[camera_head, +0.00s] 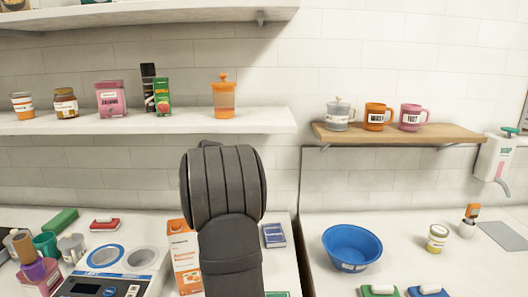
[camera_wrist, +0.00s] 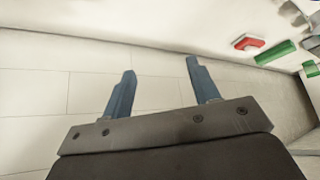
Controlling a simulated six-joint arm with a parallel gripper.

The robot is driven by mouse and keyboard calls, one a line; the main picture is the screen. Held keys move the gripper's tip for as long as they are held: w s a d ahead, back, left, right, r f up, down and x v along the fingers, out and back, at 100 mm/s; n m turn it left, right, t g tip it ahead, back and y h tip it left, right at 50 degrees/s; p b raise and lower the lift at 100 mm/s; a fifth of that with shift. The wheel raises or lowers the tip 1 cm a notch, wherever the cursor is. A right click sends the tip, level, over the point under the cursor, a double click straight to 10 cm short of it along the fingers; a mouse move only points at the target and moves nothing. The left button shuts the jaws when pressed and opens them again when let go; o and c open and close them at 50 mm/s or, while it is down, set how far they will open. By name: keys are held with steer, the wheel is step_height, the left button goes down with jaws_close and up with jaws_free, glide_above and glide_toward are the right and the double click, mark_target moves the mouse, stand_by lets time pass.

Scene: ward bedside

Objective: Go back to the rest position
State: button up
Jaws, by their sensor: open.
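My gripper (camera_wrist: 160,82) shows in the wrist view with its two blue-grey fingers spread apart. It is open, and nothing is between the fingers. Beyond them is only pale tiled surface. In the head view my dark ribbed arm rises in the middle of the picture, in front of the counter and shelf edge. The gripper itself cannot be made out there.
A white shelf (camera_head: 210,125) holds an orange lidded jar (camera_head: 224,97) and several packages. A wooden shelf (camera_head: 440,133) holds mugs. Below, a blue bowl (camera_head: 352,246) and a orange-white carton (camera_head: 183,258) stand on counters. A red item (camera_wrist: 249,42) shows in the wrist view.

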steer(key=w+d+f+m+h, duration=0.1)
steer(key=w+d, duration=0.2)
steer(key=d, duration=0.9)
steer(key=w+d+f+m+t, duration=0.1)
steer(key=w+d+f+m, duration=0.1)
steer(key=d, duration=1)
steer(key=shift+w+d+m+h, duration=0.3)
steer(key=shift+w+h, duration=0.1)
steer(key=shift+w, duration=0.3)
